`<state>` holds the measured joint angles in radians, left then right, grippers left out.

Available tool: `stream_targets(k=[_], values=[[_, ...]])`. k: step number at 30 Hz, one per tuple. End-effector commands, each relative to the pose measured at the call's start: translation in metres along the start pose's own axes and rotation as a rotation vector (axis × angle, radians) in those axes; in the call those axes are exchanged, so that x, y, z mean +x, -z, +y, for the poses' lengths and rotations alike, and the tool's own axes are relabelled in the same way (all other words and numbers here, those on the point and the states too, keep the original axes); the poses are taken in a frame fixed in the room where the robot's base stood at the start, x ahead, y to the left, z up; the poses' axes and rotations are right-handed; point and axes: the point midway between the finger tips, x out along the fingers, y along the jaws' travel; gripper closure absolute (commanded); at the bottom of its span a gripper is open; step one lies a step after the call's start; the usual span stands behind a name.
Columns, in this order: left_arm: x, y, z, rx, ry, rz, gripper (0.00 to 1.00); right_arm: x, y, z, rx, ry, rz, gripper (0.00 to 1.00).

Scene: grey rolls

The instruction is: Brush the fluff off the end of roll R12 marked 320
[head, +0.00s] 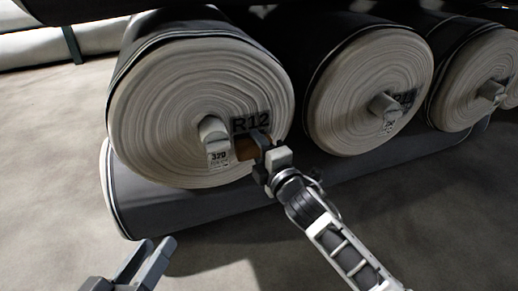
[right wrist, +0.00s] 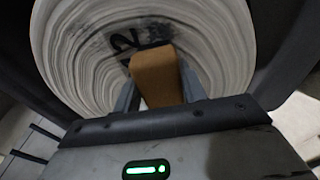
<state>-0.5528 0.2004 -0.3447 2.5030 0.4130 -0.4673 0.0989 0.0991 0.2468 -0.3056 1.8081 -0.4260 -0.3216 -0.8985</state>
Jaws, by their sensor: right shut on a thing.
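Roll R12 (head: 165,110) lies with its pale, ringed end facing me in the head view. Black letters R12 (head: 251,122) are on that end, and a tag marked 320 (head: 219,157) hangs below the core stub (head: 212,129). My right gripper (head: 260,146) is shut on a brown block-shaped brush (right wrist: 156,75), close in front of the end, low and right of the core. I cannot tell whether it touches. Dark grey fluff (right wrist: 100,42) shows near the letters in the right wrist view. My left gripper (head: 157,243) is open and empty at the bottom left.
Two more rolls (head: 365,85) (head: 470,85) lie to the right, each with a core stub. A dark roll (head: 170,210) lies below R12. The floor (head: 50,130) is clear at left and front.

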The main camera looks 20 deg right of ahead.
Motion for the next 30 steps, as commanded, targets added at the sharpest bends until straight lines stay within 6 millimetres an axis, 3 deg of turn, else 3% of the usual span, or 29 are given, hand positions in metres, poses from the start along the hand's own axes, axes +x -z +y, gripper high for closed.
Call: stream_targets(k=[23, 30], values=[[0.0, 0.0, 0.0, -0.001, 0.0, 0.0, 0.64, 0.014, -0.002, 0.0, 0.001, 0.0, 0.001, 0.77], [0.0, 0.005, 0.003, -0.001, 0.0, -0.001, 0.64, 0.011, -0.015, 0.001, -0.001, 0.001, -0.001, 0.77]])
